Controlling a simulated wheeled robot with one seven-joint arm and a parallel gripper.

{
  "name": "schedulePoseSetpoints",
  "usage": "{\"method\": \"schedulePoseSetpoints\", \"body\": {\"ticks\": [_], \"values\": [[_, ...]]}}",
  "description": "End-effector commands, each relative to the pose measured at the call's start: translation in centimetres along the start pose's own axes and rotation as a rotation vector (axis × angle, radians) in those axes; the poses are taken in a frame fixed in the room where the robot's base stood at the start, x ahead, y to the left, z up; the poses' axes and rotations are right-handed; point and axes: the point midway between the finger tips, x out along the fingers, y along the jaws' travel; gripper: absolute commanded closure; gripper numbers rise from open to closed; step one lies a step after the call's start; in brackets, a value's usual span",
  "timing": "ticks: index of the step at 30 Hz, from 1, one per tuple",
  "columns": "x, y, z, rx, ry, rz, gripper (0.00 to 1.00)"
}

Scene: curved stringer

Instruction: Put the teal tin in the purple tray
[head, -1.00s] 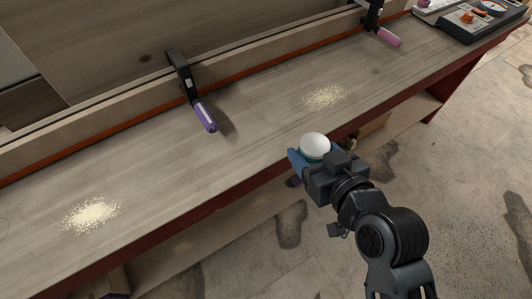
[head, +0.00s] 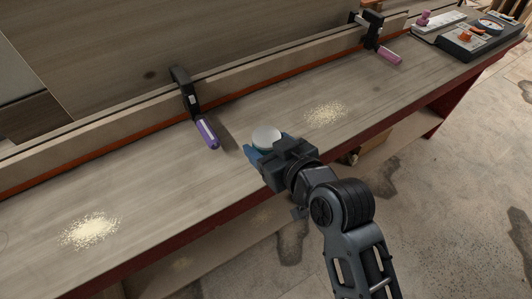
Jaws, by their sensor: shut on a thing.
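My gripper (head: 264,147), with blue fingers, is shut on a round tin with a pale, whitish top (head: 266,135), which I take to be the teal tin. Its side is mostly hidden by the fingers, so its teal colour hardly shows. The gripper and tin are over the middle of the wooden bench (head: 170,185), right of the purple-handled clamp. I cannot tell whether the tin touches the bench top. I cannot make out the purple tray in this view.
A clamp with a purple handle (head: 207,133) and one with a pink handle (head: 389,56) grip the back rail. Sawdust piles lie at left (head: 90,230) and centre right (head: 325,113). A dark instrument box (head: 472,40) stands far right. Much of the bench is bare.

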Motion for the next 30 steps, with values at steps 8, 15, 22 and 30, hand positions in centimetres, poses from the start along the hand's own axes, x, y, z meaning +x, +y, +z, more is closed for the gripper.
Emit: {"method": "schedulePoseSetpoints", "body": {"ticks": [8, 15, 22, 30], "values": [[1.5, 0.1, 2.0, 0.003, -0.003, 0.001, 0.72], [2.3, 0.1, 3.8, 0.000, 0.000, 0.001, 0.72], [2.3, 0.1, 3.9, 0.000, 0.001, 0.001, 0.72], [2.4, 0.1, 4.1, 0.000, 0.000, 0.000, 0.22]]}}
